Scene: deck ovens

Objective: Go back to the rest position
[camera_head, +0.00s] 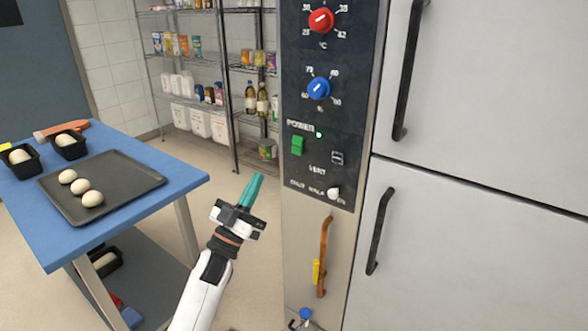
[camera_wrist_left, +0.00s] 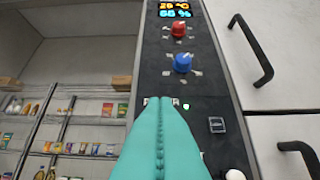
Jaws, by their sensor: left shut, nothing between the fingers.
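My left gripper (camera_head: 252,190) has teal fingers and stands in the open air in front of the oven's control panel (camera_head: 318,165) in the head view. Its fingers are shut together with nothing between them. In the left wrist view the closed fingers (camera_wrist_left: 162,130) point up at the panel, close to the power label. The panel carries a red knob (camera_head: 321,21), a blue knob (camera_head: 318,88), a green power switch (camera_head: 298,145) with a lit green lamp, and a white vent knob (camera_head: 334,193). My right gripper is not in view.
A blue table (camera_head: 150,155) at the left holds a dark tray (camera_head: 140,184) with dough balls and black tins (camera_head: 70,145). Shelves (camera_head: 190,100) with groceries stand behind. White doors with dark handles (camera_head: 380,230) fill the right. An orange-brown handle (camera_head: 324,255) hangs below the panel.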

